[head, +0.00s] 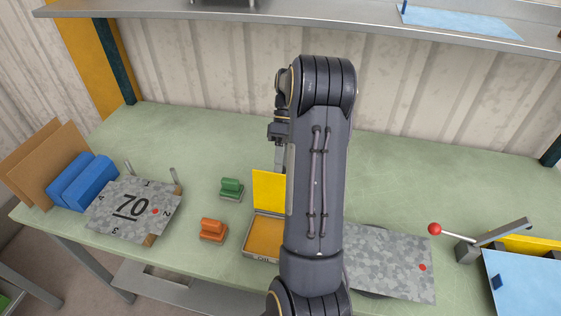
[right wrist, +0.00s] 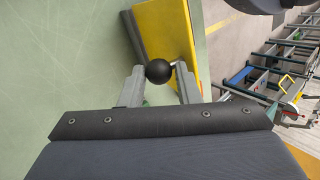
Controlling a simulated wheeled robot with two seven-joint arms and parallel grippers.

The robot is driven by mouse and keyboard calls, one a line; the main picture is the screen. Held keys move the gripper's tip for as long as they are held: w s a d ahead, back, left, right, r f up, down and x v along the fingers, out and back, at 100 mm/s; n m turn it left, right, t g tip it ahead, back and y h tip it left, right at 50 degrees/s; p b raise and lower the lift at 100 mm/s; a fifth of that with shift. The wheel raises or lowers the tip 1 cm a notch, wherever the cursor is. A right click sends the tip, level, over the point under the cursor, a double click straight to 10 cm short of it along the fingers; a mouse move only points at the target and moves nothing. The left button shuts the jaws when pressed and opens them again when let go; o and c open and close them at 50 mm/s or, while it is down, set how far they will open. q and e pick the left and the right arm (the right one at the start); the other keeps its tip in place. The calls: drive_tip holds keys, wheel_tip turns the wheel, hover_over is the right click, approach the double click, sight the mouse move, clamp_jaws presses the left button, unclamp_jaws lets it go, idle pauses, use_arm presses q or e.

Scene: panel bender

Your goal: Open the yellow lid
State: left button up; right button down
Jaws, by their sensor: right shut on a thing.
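The yellow lid (head: 268,191) stands raised at the back edge of its small box (head: 263,236) on the green table. The box is open and its orange-yellow inside shows. My right arm hides the right part of the lid and box. My right gripper (head: 279,166) is behind the raised lid. In the right wrist view the right gripper (right wrist: 160,76) has a round black knob (right wrist: 158,71) between its fingertips and is shut on it. The yellow lid (right wrist: 166,32) shows beside the knob there. My left gripper is not in view.
A green stamp (head: 231,188) and an orange stamp (head: 213,229) stand left of the box. A grey plate marked 70 (head: 133,208) and blue blocks (head: 82,182) lie farther left. Right of my arm are a speckled plate (head: 390,262) and a red-knobbed lever (head: 434,229). The back of the table is clear.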

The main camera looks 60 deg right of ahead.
drive_tip(key=shift+s+f, duration=0.15)
drive_tip(key=shift+f, duration=0.45)
drive_tip(key=shift+s+f, duration=0.15)
drive_tip(key=shift+f, duration=0.45)
drive_tip(key=c, duration=0.9)
unclamp_jaws()
drive_tip(key=shift+o, duration=0.2)
drive_tip(key=shift+w+r, duration=0.1)
drive_tip(key=shift+c, duration=0.8)
drive_tip(key=shift+r, duration=0.15)
drive_tip(key=shift+c, duration=0.5)
drive_tip(key=v, duration=0.8)
drive_tip(key=shift+a+r+b, duration=0.1)
drive_tip(key=shift+r+b, duration=0.15)
drive_tip(key=shift+b, duration=0.1)
